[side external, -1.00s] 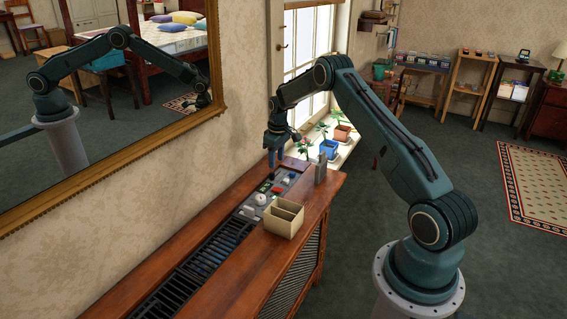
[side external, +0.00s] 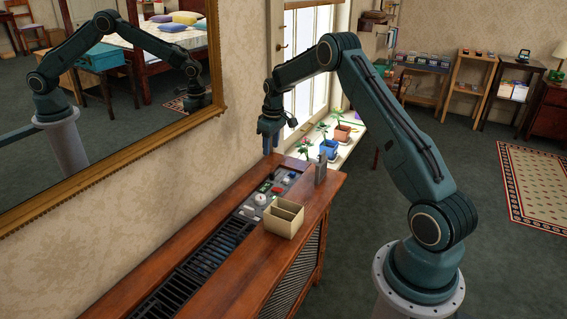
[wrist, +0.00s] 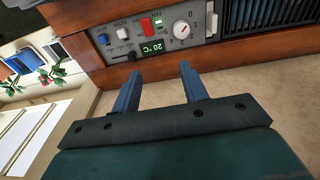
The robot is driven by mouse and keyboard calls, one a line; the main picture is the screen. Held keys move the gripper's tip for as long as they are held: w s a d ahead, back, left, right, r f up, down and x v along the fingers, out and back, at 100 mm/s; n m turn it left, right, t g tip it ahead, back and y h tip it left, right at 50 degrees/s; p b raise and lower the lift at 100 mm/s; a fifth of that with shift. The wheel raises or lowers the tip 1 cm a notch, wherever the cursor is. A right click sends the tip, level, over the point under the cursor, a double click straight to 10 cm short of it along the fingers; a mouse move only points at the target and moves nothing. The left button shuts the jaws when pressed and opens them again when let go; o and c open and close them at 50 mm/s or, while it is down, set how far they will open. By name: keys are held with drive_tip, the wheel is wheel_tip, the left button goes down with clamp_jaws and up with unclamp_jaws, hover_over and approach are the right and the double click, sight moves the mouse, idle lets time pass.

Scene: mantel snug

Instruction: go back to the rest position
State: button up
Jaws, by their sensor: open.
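My gripper (side external: 268,148) hangs fingers-down above the far end of the wooden cabinet, clear of its top. In the wrist view my gripper (wrist: 163,92) shows two blue fingers spread apart with nothing between them. Past the fingertips is a grey control panel (wrist: 205,45) with a white dial (wrist: 182,29), a red switch (wrist: 147,26) and a green display reading 20 °C (wrist: 152,47). The same panel (side external: 272,193) is set into the cabinet top in the side view.
The wooden cabinet (side external: 225,285) carries a beige divided box (side external: 284,219), a small grey upright item (side external: 321,168) and a dark vent grille (side external: 215,253). Potted plants (side external: 328,148) stand on the windowsill behind. A gold-framed mirror (side external: 150,137) hangs on the wall at left.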

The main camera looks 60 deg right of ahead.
drive_tip(key=s+a+r+t, duration=0.1)
drive_tip(key=s+a+r, duration=0.5)
drive_tip(key=a+r, duration=0.45)
drive_tip(key=s+a+r+t, duration=0.1)
drive_tip(key=s+a+r, duration=0.5)
drive_tip(key=a+r, duration=0.45)
drive_tip(key=s+a+r+t, duration=0.1)
drive_tip(key=s+a, duration=0.3)
drive_tip(key=s, duration=0.7)
drive_tip(key=s+a+r+t, duration=0.1)
drive_tip(key=s+a, duration=0.4)
drive_tip(key=s, duration=0.6)
drive_tip(key=shift+t, duration=0.3)
